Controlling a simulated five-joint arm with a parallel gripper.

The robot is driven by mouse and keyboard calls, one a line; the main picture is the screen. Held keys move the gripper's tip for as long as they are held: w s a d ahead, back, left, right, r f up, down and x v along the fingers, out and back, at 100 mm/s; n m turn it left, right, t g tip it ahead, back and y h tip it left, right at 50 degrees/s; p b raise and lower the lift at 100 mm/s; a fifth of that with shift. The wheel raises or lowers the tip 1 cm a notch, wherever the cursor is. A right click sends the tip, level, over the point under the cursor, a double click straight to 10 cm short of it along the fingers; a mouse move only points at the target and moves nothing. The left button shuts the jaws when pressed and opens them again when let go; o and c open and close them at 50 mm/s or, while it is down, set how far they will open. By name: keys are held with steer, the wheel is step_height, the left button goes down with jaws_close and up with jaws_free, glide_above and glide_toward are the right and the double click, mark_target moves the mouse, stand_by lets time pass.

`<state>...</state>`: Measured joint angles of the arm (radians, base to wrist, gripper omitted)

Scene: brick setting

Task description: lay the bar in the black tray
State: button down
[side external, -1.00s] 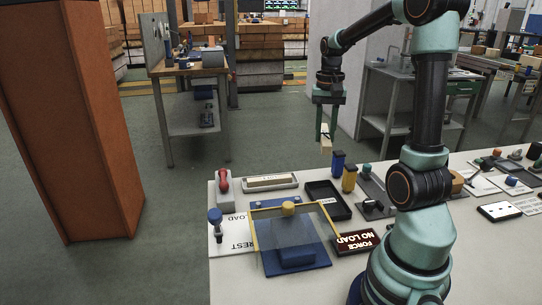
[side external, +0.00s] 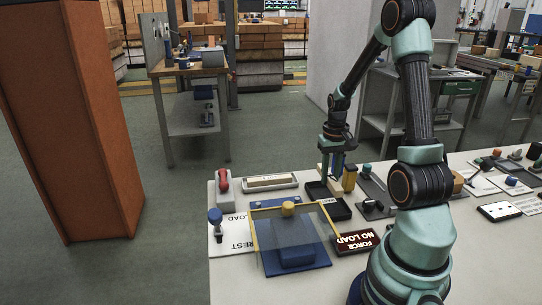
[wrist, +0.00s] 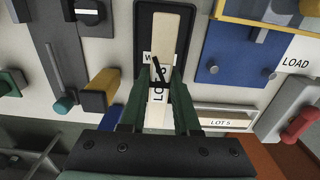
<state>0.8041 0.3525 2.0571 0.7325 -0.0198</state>
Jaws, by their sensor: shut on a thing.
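The pale bar (wrist: 168,35) has dark lettering and a black mark. My gripper (wrist: 158,92) is shut on it; the bar runs lengthwise between the green fingers in the wrist view. In the side view, my gripper (side external: 334,178) is lowered over the black tray (side external: 341,213), and the bar's pale end shows below the fingers. The tray's dark rim (wrist: 140,32) surrounds the bar's far part in the wrist view. I cannot tell whether the bar touches the tray floor. The fingers hide part of the bar.
A yellow block (side external: 349,178) stands close to the right of my gripper. A blue fixture with a yellow frame (side external: 254,232) is in front of the tray. A FORCE NO LOAD display (side external: 357,242) sits in front.

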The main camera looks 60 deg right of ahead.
mark_target(327, 202)
steer(key=shift+f, duration=3.25)
steer(key=c, duration=0.6)
jaws_free()
steer(key=shift+f, duration=0.15)
steer(key=shift+c, duration=0.2)
step_height(327, 202, up, 12)
steer(key=shift+r, duration=0.1)
steer(key=w+a+r+n+t, duration=0.1)
steer(key=a+r+n, duration=0.3)
steer(key=a, duration=0.9)
steer(key=w+a+r+n+t, duration=0.1)
steer(key=a+r+n+t, duration=0.3)
steer(key=a+r, duration=0.4)
steer(key=a+n, duration=0.1)
steer(key=a, duration=0.4)
steer(key=shift+w+a+t, duration=0.3)
steer(key=shift+w+a, duration=0.1)
